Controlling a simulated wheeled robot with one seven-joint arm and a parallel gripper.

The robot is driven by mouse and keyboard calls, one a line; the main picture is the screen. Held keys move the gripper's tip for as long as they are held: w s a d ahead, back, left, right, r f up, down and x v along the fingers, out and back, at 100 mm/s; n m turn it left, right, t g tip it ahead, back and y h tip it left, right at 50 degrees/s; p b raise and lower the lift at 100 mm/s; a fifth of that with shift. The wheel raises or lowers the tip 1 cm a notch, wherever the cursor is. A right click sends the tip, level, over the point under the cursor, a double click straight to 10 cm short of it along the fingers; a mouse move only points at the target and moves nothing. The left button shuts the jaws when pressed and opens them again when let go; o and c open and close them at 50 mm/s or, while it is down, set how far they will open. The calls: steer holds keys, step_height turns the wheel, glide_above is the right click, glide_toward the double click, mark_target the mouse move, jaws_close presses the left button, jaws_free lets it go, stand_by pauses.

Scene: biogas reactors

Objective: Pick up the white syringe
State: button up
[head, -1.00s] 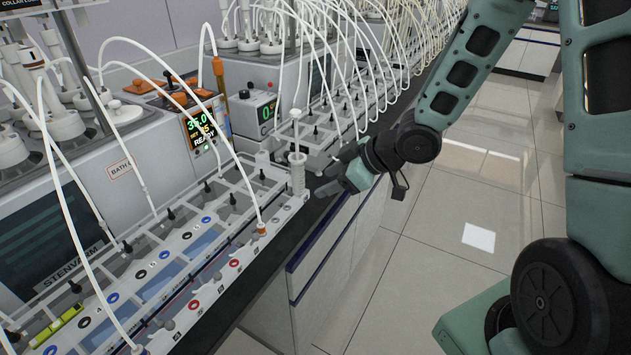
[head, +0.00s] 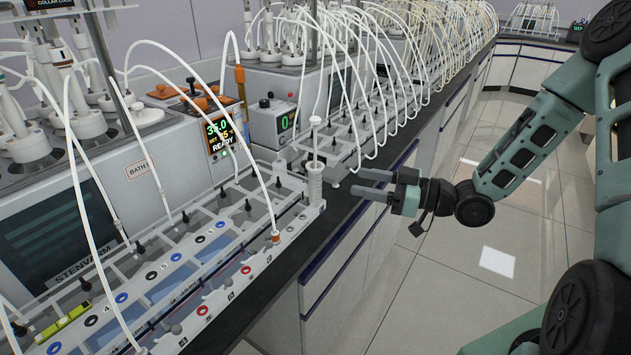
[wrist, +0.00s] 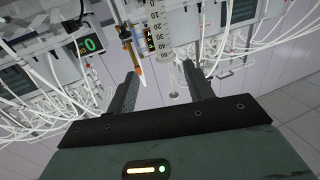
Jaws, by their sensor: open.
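The white syringe (head: 315,182) stands upright at the near right corner of the long rack, its thin plunger with a flat top rising above the barrel. My gripper (head: 357,181) is to the right of it, about level with the barrel, with its fingers pointing left towards it. The jaws are open and empty, with a gap between the fingertips and the syringe. In the wrist view a pale barrel with a printed scale, which looks like the syringe (wrist: 157,22), shows ahead, between the lines of the two open fingers (wrist: 160,80).
The rack (head: 195,262) with white tubes and numbered ports runs along the bench's dark edge (head: 345,205). A tube with an orange end (head: 275,236) arches down left of the syringe. The aisle floor (head: 470,280) is clear.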

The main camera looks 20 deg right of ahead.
mark_target(316, 173)
steer(key=p+x, duration=0.1)
steer(key=x, duration=0.4)
steer(key=p+x, duration=0.2)
steer(key=x, duration=0.3)
steer(key=shift+s+a+r, duration=0.2)
steer(key=shift+a+r, duration=0.05)
steer(key=shift+a, duration=0.1)
steer(key=shift+w+a+f, duration=0.15)
steer(key=shift+w+a, duration=0.2)
steer(key=c, duration=1)
